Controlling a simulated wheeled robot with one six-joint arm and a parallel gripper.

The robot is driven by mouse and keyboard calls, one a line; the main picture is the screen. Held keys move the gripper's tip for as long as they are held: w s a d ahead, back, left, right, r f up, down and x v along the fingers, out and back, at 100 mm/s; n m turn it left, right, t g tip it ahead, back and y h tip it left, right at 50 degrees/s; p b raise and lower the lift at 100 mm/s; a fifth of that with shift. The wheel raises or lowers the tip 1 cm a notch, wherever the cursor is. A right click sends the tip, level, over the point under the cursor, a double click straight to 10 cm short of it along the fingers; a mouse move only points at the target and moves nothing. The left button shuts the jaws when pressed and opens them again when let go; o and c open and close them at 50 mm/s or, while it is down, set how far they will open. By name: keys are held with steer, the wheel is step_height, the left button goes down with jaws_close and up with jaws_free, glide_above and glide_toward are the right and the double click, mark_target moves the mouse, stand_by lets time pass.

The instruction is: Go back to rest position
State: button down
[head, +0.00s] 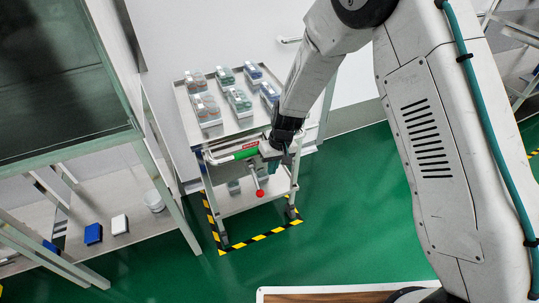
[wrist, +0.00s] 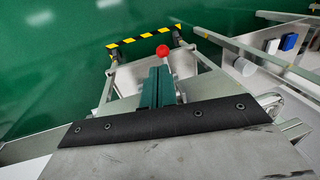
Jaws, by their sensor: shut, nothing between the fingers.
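My gripper (head: 272,156) hangs at the front end of a white wheeled cart (head: 243,204) in the head view, close to its handle rail. The green fingers (wrist: 158,84) stand together at the middle of the wrist view, shut and empty. A red ball knob (head: 260,193) on a thin rod shows just below the gripper; it also shows beyond the fingertips in the wrist view (wrist: 162,50). I cannot tell whether the gripper touches the rail.
Several racks of capped vials (head: 239,100) stand on the cart's top. A metal-framed bench (head: 148,222) with blue and white boxes is at left. Yellow-black tape (head: 262,237) marks the green floor around the cart. A wood-topped surface (head: 340,296) lies at the bottom. Open floor lies right of the cart.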

steer(key=s+d+r+m, duration=0.1)
steer(key=s+d+r, duration=0.7)
steer(key=s+r, duration=0.2)
steer(key=s+d+r+m+t+h, duration=0.1)
steer(key=s+d+r+m, duration=0.1)
steer(key=s+d+r, duration=0.7)
steer(key=s+d+r+m+t+h, duration=0.1)
steer(key=s+d+r, duration=0.7)
steer(key=s+r, duration=0.4)
step_height(320, 180, up, 5)
steer(key=shift+d+r+m, duration=0.1)
steer(key=shift+d+m, duration=0.1)
steer(key=shift+m, duration=0.2)
